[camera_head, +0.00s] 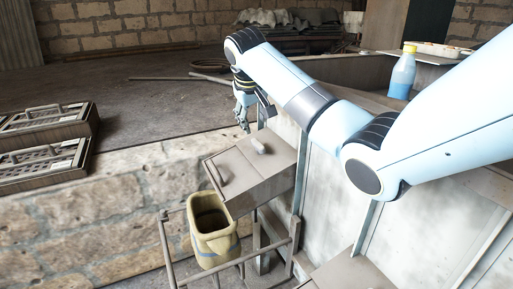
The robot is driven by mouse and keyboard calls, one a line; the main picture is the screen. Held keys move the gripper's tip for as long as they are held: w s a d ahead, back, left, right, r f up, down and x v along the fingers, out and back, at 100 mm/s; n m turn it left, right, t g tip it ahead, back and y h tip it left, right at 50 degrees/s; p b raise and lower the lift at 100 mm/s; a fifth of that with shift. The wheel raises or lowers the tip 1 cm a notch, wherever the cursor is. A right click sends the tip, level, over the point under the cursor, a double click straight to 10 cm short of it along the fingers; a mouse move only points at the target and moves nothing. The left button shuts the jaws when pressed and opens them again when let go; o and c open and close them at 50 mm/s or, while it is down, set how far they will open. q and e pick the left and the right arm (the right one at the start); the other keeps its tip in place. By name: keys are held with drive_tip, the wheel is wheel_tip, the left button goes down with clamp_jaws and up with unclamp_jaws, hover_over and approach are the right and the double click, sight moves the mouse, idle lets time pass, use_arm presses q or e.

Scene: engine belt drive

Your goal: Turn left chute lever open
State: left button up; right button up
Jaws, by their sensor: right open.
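A grey metal chute box (238,178), the left one of those in view, juts from the pale panel. A short light knob (259,146) stands on its sloping top, and a dark bar handle (217,173) lies near its left edge. I cannot tell for certain which is the lever. My right arm reaches in from the right. My right gripper (245,115) hangs open and empty above and behind the box, pointing down, apart from the knob and the bar. My left gripper is out of the picture.
A yellowish container (213,245) stands under the chute inside a metal rail frame (167,250). Another grey box top (352,272) shows at the bottom. A blue bottle (402,76) stands at the upper right. Slotted cases (42,158) sit on the stone ledge at left.

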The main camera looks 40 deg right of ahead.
sight(256, 142)
drive_tip(key=b+x, duration=0.1)
drive_tip(key=x, duration=0.9)
drive_tip(key=shift+d+f, duration=0.15)
drive_tip(key=shift+f, duration=0.05)
clamp_jaws()
